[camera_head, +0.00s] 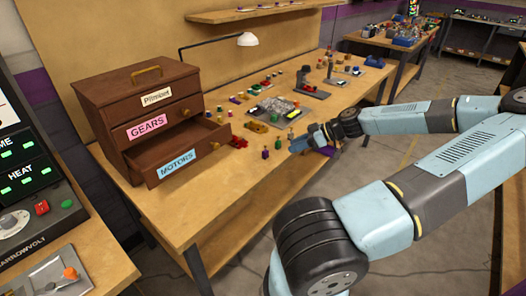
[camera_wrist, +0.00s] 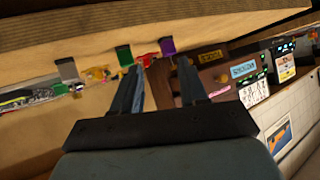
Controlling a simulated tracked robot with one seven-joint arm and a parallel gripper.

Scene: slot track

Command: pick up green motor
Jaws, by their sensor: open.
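The green motor (camera_head: 278,143) stands on the workbench in the head view, between a purple motor (camera_head: 265,153) and another small part further back. In the wrist view the green motor (camera_wrist: 124,55) is beyond my left fingertip, slightly left of it. The purple motor (camera_wrist: 167,46) appears beyond the gap between my fingers, and a grey one (camera_wrist: 67,68) is further left. My gripper (camera_wrist: 160,68) is open, with nothing between its fingers. In the head view my gripper (camera_head: 299,144) is just right of the green motor, apart from it.
A brown drawer cabinet (camera_head: 120,100) stands at the bench's left, its MOTORS drawer (camera_head: 183,168) pulled open. A grey tray with parts (camera_head: 272,112), a desk lamp (camera_head: 247,40) and several small coloured parts occupy the bench further back. The front bench surface (camera_head: 200,210) is clear.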

